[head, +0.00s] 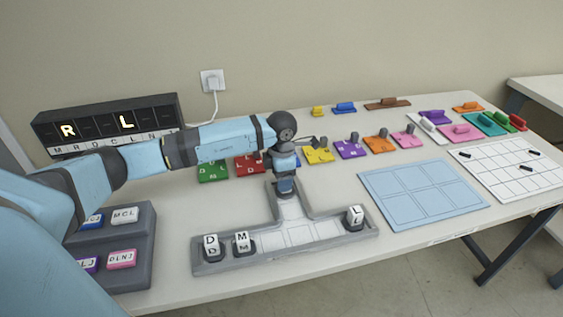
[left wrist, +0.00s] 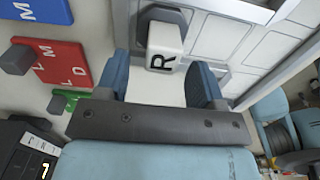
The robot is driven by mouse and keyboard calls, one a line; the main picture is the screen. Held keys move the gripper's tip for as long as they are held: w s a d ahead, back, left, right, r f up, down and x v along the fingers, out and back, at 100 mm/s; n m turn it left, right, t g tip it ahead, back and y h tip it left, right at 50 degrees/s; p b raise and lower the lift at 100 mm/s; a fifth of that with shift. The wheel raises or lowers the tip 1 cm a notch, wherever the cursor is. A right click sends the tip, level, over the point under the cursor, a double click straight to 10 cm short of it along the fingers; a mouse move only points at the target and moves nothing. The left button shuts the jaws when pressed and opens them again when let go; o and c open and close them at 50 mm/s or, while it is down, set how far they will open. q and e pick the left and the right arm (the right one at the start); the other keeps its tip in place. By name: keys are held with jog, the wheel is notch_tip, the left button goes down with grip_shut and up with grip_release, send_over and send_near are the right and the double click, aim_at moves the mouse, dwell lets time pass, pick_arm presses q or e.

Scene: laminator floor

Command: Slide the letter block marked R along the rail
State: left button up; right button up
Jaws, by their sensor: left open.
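The grey T-shaped rail (head: 347,237) lies on the table, with its stem pointing to the back. Block D (head: 211,246) and block M (head: 242,242) stand in its left arm, and block L (head: 355,216) stands at its right end. My left gripper (head: 285,188) is at the far end of the stem, pointing down. In the left wrist view, the white block marked R (left wrist: 164,47) shows between the open fingers (left wrist: 164,80), with gaps on both sides. The gripper hides this block in the head view. My right gripper is not in view.
A black display (head: 105,122) at the back left shows lit R and L. A grey stepped stand (head: 140,250) with labelled tiles is at the left. Coloured plates, including a red one (head: 249,165), flank the stem's far end. A blue grid board (head: 422,193) lies right.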

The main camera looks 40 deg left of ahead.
pick_arm(q)
jog(key=shift+f, duration=1.5)
grip_shut()
